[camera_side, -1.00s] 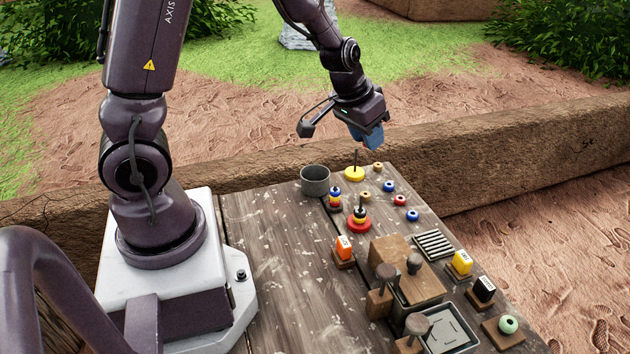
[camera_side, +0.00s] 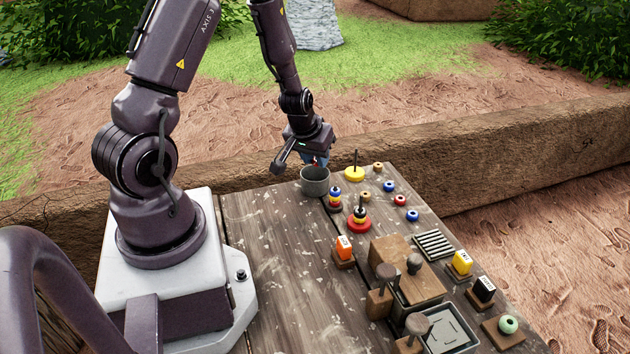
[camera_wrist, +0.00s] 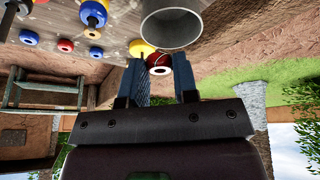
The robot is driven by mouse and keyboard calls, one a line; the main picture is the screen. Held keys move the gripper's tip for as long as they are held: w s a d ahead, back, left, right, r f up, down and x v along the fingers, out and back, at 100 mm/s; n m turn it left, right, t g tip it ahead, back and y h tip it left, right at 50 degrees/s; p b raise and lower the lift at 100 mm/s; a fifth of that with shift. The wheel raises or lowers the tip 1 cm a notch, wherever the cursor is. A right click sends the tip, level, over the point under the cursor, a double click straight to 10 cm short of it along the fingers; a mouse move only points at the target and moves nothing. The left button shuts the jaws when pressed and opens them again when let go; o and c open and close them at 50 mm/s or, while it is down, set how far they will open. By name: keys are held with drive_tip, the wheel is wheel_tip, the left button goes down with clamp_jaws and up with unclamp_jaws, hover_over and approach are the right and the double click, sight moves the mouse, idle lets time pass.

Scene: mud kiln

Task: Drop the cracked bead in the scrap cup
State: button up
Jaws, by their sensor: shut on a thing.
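The grey scrap cup (camera_side: 315,186) stands upright at the far left of the wooden table; in the wrist view its round body (camera_wrist: 171,27) is just beyond the fingertips. My gripper (camera_side: 318,163) hangs just above the cup in the side view. Its blue fingers (camera_wrist: 160,68) are shut on a red bead (camera_wrist: 158,62) with a pale hole, seen between the tips in the wrist view. No crack can be made out on it at this size. The bead is outside the cup.
Beside the cup are a short stack of rings (camera_side: 335,198) and a yellow disc with a peg (camera_side: 354,173). A red-based peg stack (camera_side: 359,220) and loose beads, including a blue one (camera_side: 389,186), lie to the right. The table's left part is clear.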

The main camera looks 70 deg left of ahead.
sight(314, 164)
drive_tip(key=shift+f, duration=1.7)
drive_tip(key=o, duration=0.9)
drive_tip(key=shift+c, duration=0.2)
drive_tip(key=v, duration=1.3)
